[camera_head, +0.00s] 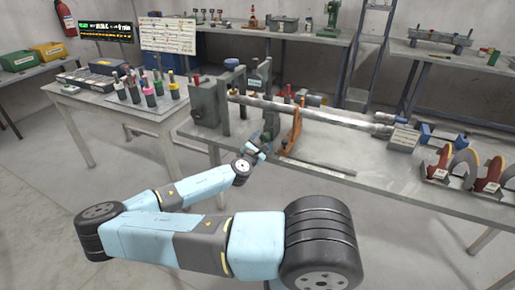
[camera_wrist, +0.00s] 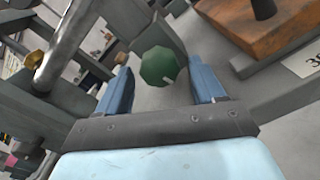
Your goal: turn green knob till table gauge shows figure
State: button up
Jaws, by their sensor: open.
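The green knob (camera_wrist: 159,66) shows in the wrist view as a faceted knob with a pale mark on its lower right face. It lies ahead of and between the two blue fingers of my gripper (camera_wrist: 162,88). The fingers are open, with a visible gap on each side of the knob. In the head view my gripper (camera_head: 262,148) is at the front edge of the grey bench, below the machine with the long shaft. I cannot pick out a table gauge for sure. A black display (camera_head: 106,31) with lit text hangs at the upper left, too small to read.
A long metal shaft (camera_head: 310,112) runs along the bench, with an orange stand (camera_head: 293,132) under it. Several bottles stand on the left table. Red holders with discs (camera_head: 488,176) stand at the right.

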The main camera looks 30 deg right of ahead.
jog(key=v, duration=1.3)
jog(key=shift+s+a, duration=0.15)
jog(key=shift+a, duration=0.1)
jog(key=shift+f, duration=0.1)
